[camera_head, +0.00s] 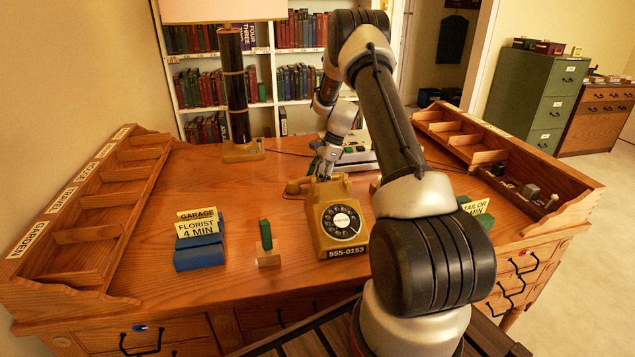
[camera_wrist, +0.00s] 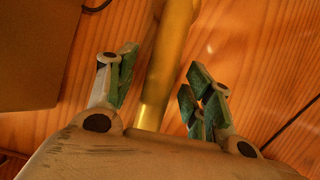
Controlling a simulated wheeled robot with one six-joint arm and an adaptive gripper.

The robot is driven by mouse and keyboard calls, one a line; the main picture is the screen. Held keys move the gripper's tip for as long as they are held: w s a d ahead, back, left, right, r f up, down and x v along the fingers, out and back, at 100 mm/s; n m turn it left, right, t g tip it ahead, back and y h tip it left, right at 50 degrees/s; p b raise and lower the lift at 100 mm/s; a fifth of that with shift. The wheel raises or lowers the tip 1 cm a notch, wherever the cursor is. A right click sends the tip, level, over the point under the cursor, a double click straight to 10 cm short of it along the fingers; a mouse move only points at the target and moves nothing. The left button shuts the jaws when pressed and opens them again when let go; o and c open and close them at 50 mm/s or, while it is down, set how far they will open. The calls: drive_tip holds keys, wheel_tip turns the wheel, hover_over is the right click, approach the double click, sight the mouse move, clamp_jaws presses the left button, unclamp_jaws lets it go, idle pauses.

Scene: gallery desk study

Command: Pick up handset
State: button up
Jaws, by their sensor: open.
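A mustard-yellow rotary telephone (camera_head: 338,228) with a black dial and the label 555-0153 stands on the desk. In the wrist view the yellow handset bar (camera_wrist: 171,55) runs between the green-padded fingers of my gripper (camera_wrist: 160,84). The fingers are open on either side, with gaps showing between pads and bar. My arm covers part of the desk right of the phone.
Blue blocks with FLORIST and GARAGE cards (camera_head: 199,253) and a green piece on a wooden stand (camera_head: 267,246) stand left of the phone. A lamp (camera_head: 238,100) stands behind. Compartment racks (camera_head: 100,205) line both desk sides. Bare desktop lies at front left.

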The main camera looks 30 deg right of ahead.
drive_tip(key=shift+f, duration=0.25)
idle(0.4)
clamp_jaws()
